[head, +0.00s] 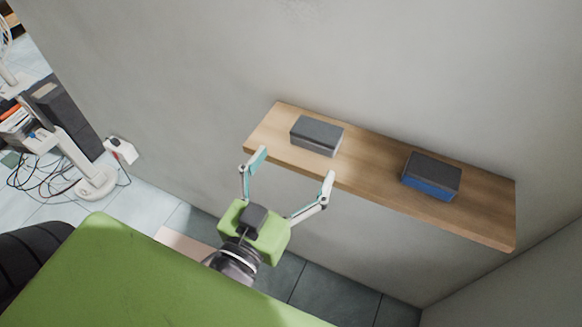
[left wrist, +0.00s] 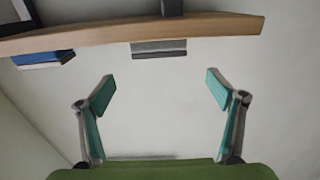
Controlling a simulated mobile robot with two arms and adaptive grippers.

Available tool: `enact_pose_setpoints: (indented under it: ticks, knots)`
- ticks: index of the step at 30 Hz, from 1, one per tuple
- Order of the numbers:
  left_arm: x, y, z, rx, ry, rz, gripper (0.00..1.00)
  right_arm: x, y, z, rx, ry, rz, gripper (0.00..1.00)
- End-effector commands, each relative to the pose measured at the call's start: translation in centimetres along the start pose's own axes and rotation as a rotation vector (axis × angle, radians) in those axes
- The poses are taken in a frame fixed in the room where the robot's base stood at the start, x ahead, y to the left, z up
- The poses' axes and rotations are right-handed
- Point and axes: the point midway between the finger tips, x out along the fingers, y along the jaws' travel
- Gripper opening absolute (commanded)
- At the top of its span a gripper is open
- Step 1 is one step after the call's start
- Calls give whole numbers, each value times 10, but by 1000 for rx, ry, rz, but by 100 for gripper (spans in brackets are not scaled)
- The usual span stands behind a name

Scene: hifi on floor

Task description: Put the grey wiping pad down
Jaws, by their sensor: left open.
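The grey wiping pad (head: 317,135), dark on top with a light grey lower part, rests on the left part of a wooden wall shelf (head: 372,180). It also shows in the left wrist view (left wrist: 159,49), at the shelf's edge. My left gripper (head: 293,170) is open and empty in front of the shelf's near edge, its fingers spread apart and clear of the pad. In the left wrist view its two teal fingertips (left wrist: 160,88) stand wide apart, with the pad between and beyond them. My right gripper is not in view.
A second pad with a blue lower part (head: 431,177) rests on the right part of the shelf. Bare shelf lies between the two pads. A wall stands behind. At the left, a white stand (head: 95,180) and loose cables are on the tiled floor.

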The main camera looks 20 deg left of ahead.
Motion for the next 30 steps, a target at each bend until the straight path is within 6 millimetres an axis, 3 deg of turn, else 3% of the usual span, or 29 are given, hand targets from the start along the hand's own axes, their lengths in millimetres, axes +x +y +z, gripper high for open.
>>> enact_pose_setpoints:
  ticks: [14,17,20,25,30]
  knots:
    - [-8,1,2,4,-5,4,86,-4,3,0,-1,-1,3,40]
    - [-6,5,21,9,-35,14,86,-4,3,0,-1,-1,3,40]
    - [-1,15,70,25,-114,39,86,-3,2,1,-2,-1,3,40]
    - [-5,33,204,66,-334,98,86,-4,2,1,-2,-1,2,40]
    - [-34,35,337,105,-569,143,86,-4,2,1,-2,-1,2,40]
